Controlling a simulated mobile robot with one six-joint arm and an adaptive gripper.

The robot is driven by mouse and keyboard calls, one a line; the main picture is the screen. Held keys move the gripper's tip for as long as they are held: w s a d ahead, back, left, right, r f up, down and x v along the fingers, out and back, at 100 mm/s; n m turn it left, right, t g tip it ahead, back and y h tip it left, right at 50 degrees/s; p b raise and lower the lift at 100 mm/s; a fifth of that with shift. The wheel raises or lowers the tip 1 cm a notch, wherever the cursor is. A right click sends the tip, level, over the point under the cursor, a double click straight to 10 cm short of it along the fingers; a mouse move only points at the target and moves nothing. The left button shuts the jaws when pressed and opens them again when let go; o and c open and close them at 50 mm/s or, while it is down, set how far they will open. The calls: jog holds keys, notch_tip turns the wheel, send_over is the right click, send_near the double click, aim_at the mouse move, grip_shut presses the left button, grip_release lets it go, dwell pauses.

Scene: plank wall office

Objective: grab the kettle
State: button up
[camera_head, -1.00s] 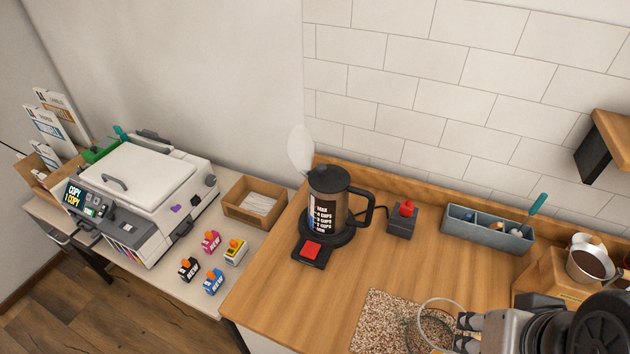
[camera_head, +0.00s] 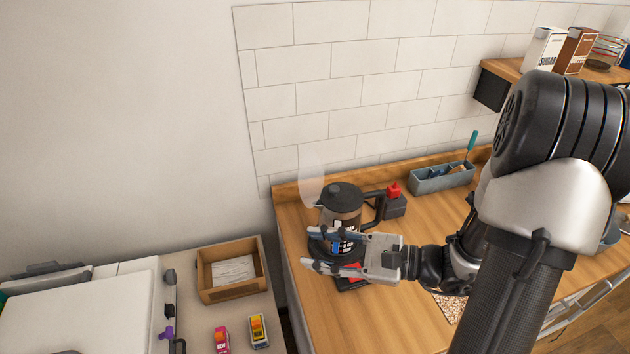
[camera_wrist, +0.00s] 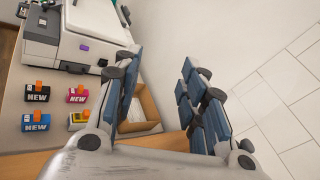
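The kettle (camera_head: 341,199) has a dark lid, a brownish clear body with printed text and a dark handle on its right. It stands upright on its dark base on the wooden counter, with pale steam above it. My gripper (camera_head: 322,252) is open and empty in front of the kettle in the head view, its fingers pointing left and overlapping the kettle's lower body. The wrist view shows the fingers spread apart (camera_wrist: 160,85) with nothing between them; the kettle is not in that view. Part of the red switch (camera_head: 353,270) shows behind the lower finger.
A box with a red button (camera_head: 395,205) stands right of the kettle. A grey divided tray (camera_head: 440,180) is farther right by the tiled wall. A wooden paper box (camera_head: 231,289) and ink cartridges (camera_head: 258,330) lie on the lower table at left, beside the printer (camera_head: 85,310).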

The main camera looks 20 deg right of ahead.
jog(key=w+d+f+m+t+h, duration=0.2)
jog(key=d+f+m+t+h, duration=0.35)
jog(key=d+m, duration=0.4)
jog(key=m+t+h, duration=0.3)
jog(key=m+h, duration=0.4)
jog(key=h, duration=0.2)
send_near(381, 214)
jog(key=shift+n, duration=0.25)
jog(key=w, duration=0.2)
jog(key=w+b, duration=0.2)
jog(key=w, duration=0.1)
jog(key=shift+w+a+r, duration=0.1)
jog(key=shift+w+r, duration=0.2)
jog(key=shift+w, duration=0.05)
jog(key=w, duration=0.1)
jog(key=w+b, duration=0.1)
jog(key=w, duration=0.1)
jog(key=w+d, duration=0.1)
jog(key=w, duration=0.1)
jog(key=shift+w+f+b, duration=0.15)
jog(key=shift+b, duration=0.15)
jog(key=shift+c, duration=0.2)
grip_shut()
